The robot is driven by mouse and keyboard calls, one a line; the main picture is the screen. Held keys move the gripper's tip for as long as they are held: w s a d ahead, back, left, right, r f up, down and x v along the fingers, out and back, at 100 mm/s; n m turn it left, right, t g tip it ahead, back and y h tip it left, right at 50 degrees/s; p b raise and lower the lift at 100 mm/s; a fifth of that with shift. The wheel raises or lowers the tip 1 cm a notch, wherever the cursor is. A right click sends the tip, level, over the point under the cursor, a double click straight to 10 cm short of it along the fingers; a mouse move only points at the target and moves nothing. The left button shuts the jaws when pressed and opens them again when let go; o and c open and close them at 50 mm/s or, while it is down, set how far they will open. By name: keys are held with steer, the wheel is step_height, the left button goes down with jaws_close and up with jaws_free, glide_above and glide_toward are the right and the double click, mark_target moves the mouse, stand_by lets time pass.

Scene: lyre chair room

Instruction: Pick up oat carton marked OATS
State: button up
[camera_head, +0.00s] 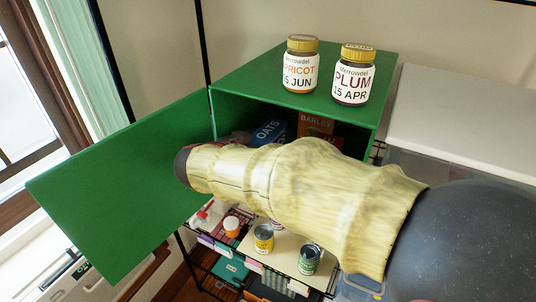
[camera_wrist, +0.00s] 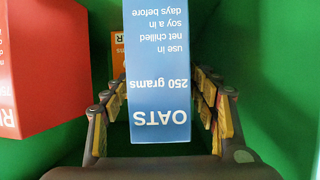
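The blue oat carton marked OATS (camera_wrist: 158,95) stands in the middle of the wrist view, its lettering upside down there. In the head view its top part (camera_head: 268,132) shows inside the green cabinet, above my sleeved arm. My gripper (camera_wrist: 165,100) has one finger on each side of the carton in the wrist view. The fingers are spread, with a gap on the right side; on the left I cannot tell whether the finger touches. In the head view my gripper is hidden behind my arm.
The green cabinet (camera_head: 230,85) has its door (camera_head: 120,195) swung open to the left. An orange BARLEY carton (camera_head: 316,124) stands right of the oats. A red carton (camera_wrist: 40,70) is close by in the wrist view. APRICOT (camera_head: 300,68) and PLUM (camera_head: 352,80) jars stand on top.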

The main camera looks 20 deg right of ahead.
steer(key=shift+c, duration=1.2)
steer(key=c, duration=1.1)
steer(key=shift+r, duration=0.1)
steer(key=shift+c, duration=0.6)
